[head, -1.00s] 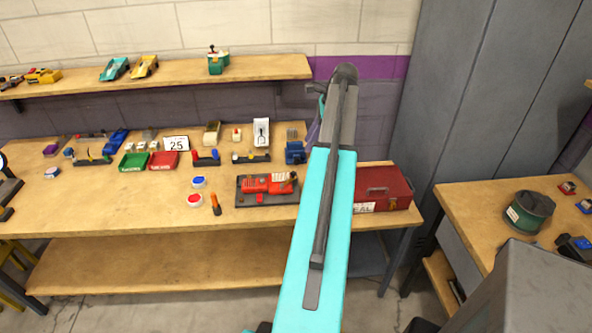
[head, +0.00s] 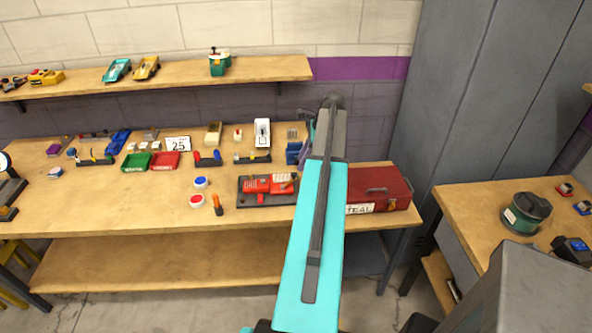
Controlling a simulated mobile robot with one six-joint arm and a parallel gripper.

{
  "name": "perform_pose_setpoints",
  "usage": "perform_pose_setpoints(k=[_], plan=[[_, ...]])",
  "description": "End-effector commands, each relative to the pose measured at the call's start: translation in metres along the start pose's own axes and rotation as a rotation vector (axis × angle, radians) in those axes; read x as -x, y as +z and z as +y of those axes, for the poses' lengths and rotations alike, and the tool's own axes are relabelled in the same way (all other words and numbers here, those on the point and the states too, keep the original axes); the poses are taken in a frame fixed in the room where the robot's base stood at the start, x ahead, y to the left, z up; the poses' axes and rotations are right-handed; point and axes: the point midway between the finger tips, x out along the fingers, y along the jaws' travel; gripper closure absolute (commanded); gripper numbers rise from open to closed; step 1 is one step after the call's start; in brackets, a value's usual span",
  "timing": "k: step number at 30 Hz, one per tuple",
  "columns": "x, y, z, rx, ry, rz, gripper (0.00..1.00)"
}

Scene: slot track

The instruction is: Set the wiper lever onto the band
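A red controller body (head: 265,184) lies on a black tray (head: 244,201) near the front middle of the bench. Small dark and orange details show at its right end, but I cannot make out the wiper lever or the band at this size. My teal and grey arm rises through the middle of the head view, just right of the tray, and covers part of the bench behind it. My gripper is hidden behind the arm, so its fingers and anything in them do not show.
An orange-handled screwdriver (head: 217,204) and round red (head: 196,201) and blue (head: 201,182) tubs lie left of the tray. A red toolbox (head: 385,187) stands right of my arm. Green (head: 135,162) and red (head: 164,161) bins stand farther back. The bench's front left is largely clear.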

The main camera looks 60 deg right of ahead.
Motion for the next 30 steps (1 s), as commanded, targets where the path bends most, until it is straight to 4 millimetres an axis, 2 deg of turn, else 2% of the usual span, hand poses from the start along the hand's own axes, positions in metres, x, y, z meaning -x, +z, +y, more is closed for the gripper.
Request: perform_pose_setpoints(k=[15, 29, 30], plan=[[-0.047, 0.000, 0.000, -0.001, 0.000, 0.000, 0.65], [-0.054, -0.001, 0.000, -0.001, -0.002, 0.000, 0.65], [-0.054, -0.001, 0.000, -0.001, -0.002, 0.000, 0.68]])
